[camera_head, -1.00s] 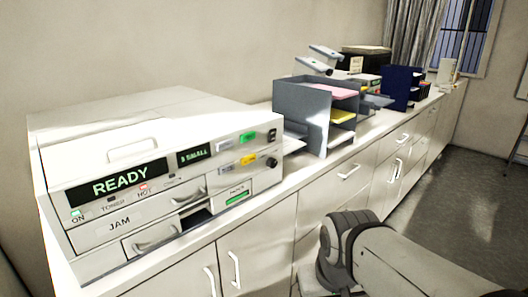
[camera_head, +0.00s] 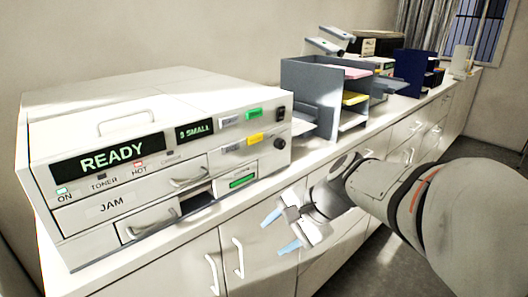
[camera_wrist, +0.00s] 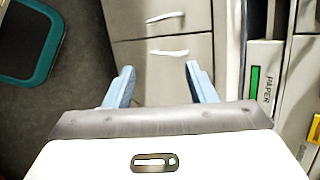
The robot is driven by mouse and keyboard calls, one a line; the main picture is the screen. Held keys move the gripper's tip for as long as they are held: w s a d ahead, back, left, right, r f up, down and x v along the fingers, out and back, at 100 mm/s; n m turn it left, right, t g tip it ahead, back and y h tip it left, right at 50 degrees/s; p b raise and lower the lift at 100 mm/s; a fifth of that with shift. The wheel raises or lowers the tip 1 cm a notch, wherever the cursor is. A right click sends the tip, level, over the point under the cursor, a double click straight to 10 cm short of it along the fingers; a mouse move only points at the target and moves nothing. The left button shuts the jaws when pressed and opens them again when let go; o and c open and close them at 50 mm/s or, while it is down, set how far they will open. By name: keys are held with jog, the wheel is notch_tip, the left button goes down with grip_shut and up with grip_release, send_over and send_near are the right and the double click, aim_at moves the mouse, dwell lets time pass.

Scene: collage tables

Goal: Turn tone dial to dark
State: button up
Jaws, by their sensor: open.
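The white copier-like machine (camera_head: 95,120) sits on the counter at left, its display reading READY. A small round black knob (camera_head: 281,143), likely the tone dial, is at the right end of its front, below a black switch (camera_head: 281,114). Its setting and markings are too small to read. My gripper (camera_head: 280,232) is open and empty, in front of the counter, below and apart from the knob. The wrist view shows its two blue fingers (camera_wrist: 160,75) spread, with cabinet fronts beyond. The knob is not clearly seen there.
The machine's paper drawer (camera_head: 243,180) has a green strip and also shows in the wrist view (camera_wrist: 263,85). Cabinet handles (camera_head: 238,258) stick out below the counter. A grey paper organizer (camera_head: 297,78) stands right of the machine. A teal-edged dark object (camera_wrist: 28,45) lies at upper left.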

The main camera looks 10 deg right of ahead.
jog(key=w+d+r+m+t+y+b, duration=0.2)
jog(key=w+m+t+y+b, duration=0.25)
jog(key=w+m, duration=0.7)
jog(key=m+t+b, duration=0.2)
jog(key=m+t, duration=0.4)
jog(key=m, duration=0.1)
send_near(283, 145)
jog(key=a, duration=0.1)
jog(key=shift+t, duration=0.25)
jog(key=x, duration=0.7)
jog(key=shift+w+d+f, duration=0.1)
jog(key=shift+w+f, duration=0.05)
jog(key=shift+w, duration=0.05)
jog(key=shift+w+a, duration=0.2)
jog(key=shift+w, duration=0.15)
jog(key=shift+c, duration=0.3)
jog(key=shift+n, duration=0.25)
jog(key=c, duration=0.9)
